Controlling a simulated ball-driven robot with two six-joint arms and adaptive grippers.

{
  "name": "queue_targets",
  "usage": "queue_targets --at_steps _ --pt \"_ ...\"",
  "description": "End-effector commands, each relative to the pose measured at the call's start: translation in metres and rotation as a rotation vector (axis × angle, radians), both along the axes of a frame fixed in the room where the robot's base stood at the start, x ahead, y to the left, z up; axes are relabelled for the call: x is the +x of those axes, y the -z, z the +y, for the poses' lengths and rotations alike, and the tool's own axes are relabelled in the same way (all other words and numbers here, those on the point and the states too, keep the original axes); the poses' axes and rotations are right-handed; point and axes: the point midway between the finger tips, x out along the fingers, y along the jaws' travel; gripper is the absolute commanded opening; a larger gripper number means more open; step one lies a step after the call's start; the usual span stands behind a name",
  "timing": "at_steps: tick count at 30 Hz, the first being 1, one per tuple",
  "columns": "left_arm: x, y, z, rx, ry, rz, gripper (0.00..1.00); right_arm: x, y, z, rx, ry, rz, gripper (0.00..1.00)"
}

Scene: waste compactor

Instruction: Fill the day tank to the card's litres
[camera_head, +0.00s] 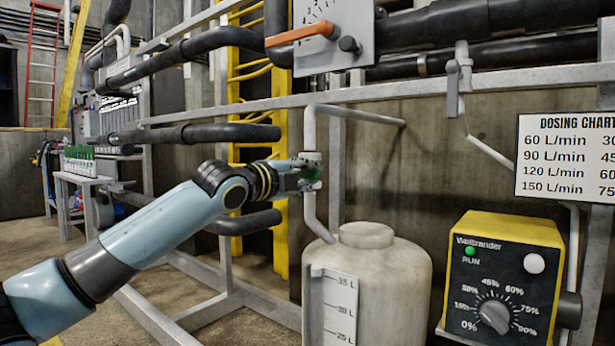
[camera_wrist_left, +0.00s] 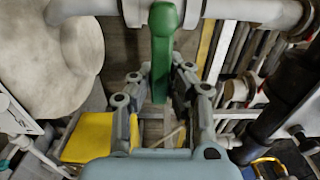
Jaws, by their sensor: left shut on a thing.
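My left gripper (camera_head: 309,178) is shut on a green valve handle (camera_wrist_left: 161,45) on the grey pipe (camera_head: 309,205) above the day tank. In the left wrist view the handle runs down between the fingers of the gripper (camera_wrist_left: 160,85). The cream day tank (camera_head: 390,290) stands below, with a white litre scale (camera_head: 341,310) showing 35 L and 25 L marks; its lower part is cut off. No liquid level can be made out. The tank also shows in the left wrist view (camera_wrist_left: 65,55). My right gripper is out of view.
A yellow-black dosing controller (camera_head: 540,232) has a lit green RUN lamp and a percent dial. A dosing chart (camera_head: 568,185), cut off at right, hangs above. An orange lever (camera_head: 300,34) lies across a scale plate. A grey rail (camera_head: 400,98) crosses behind.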

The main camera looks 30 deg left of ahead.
Motion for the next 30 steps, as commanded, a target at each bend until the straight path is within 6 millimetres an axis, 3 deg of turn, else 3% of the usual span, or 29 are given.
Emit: queue_targets --at_steps 9,10,16,25,30 --pt "0.0 0.004 0.0 0.003 -0.001 0.008 0.0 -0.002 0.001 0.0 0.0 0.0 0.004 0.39" --pt "0.0 0.004 0.0 0.004 -0.001 0.008 0.15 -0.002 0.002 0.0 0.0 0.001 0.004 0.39" --pt "0.0 0.003 0.0 0.002 -0.001 0.005 0.4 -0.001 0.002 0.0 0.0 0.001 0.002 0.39" --pt "-0.002 0.002 0.001 0.003 -0.001 0.003 0.4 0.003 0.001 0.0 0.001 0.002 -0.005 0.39" --pt "-0.018 0.003 0.003 0.01 -0.002 0.005 0.4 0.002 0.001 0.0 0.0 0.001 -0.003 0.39"
